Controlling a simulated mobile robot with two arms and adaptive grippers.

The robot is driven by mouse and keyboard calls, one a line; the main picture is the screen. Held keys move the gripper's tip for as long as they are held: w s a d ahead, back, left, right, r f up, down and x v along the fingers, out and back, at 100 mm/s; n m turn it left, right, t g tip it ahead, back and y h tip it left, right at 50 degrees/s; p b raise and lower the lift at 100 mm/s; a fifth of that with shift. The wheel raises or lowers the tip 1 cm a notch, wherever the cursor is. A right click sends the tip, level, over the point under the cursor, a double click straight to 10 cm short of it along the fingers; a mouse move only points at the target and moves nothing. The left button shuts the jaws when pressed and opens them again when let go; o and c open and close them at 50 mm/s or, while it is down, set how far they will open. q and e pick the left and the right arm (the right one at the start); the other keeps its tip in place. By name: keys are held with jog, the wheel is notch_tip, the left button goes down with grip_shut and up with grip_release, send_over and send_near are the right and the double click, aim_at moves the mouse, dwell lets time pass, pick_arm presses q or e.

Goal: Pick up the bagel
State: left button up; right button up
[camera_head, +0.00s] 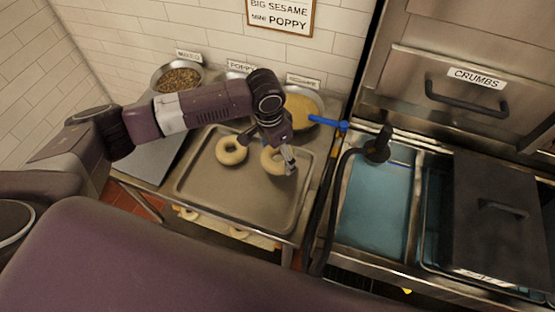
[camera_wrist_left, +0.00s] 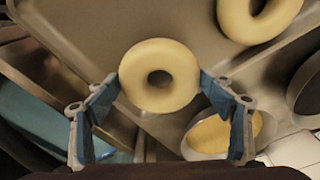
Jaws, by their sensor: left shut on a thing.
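Two pale bagels show on the grey metal tray (camera_head: 245,199) in the head view. The left bagel (camera_head: 232,151) lies flat on the tray, and it also shows at the top of the left wrist view (camera_wrist_left: 232,22). My left gripper (camera_head: 289,158) is at the right bagel (camera_head: 269,161) and partly covers it. In the left wrist view its blue-padded fingers (camera_wrist_left: 160,84) are shut on this bagel (camera_wrist_left: 160,52), one on each side. I cannot tell whether the held bagel touches the tray. My right gripper is not in view.
Bowls of toppings stand behind the tray, one with dark seeds (camera_head: 178,80) and one with pale sesame (camera_head: 298,109) and a blue-handled tool (camera_head: 328,122). A blue water basin (camera_head: 376,212) and a dark lid (camera_head: 500,215) are at right. More bagels (camera_head: 187,214) lie below.

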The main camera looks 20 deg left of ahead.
pick_arm(q)
notch_tip(320, 180, up, 17)
jog(key=b, duration=0.3)
jog(key=shift+f, duration=0.2)
